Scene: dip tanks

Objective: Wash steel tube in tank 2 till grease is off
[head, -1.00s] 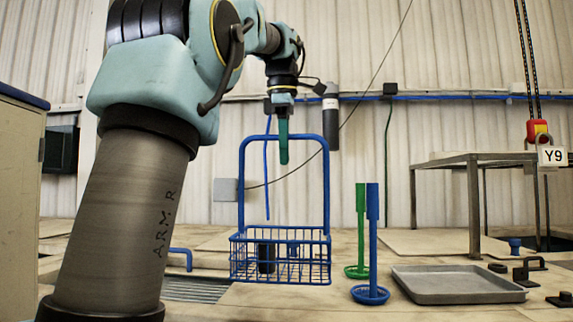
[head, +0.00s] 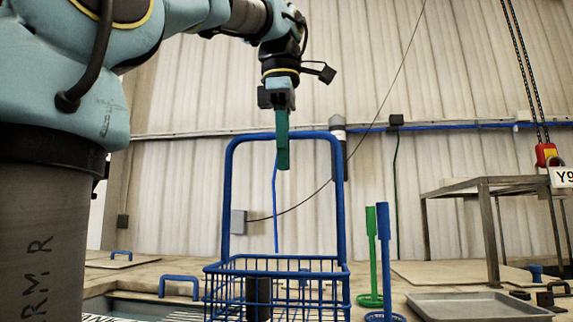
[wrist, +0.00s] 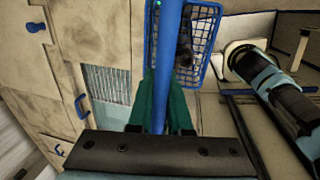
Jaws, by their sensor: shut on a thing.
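My gripper (head: 283,160) has green fingers and is shut on the top bar of the blue basket's tall handle. The blue wire basket (head: 277,265) hangs upright below it; its lower part is cut off by the head view's bottom edge. A dark cylinder (head: 258,296), seemingly the steel tube, stands inside the basket behind the wires. In the wrist view my gripper (wrist: 163,90) closes around the blue bar, with the basket (wrist: 212,30) below and the dark tube (wrist: 184,48) in it. Grease cannot be made out. No tank number is readable.
A grated opening (wrist: 105,85) lies beside the basket, left in the wrist view. Lids with blue handles (head: 179,282) are on the deck. Green (head: 371,250) and blue (head: 384,250) stands, a grey tray (head: 480,307) and a metal table (head: 490,185) are at right.

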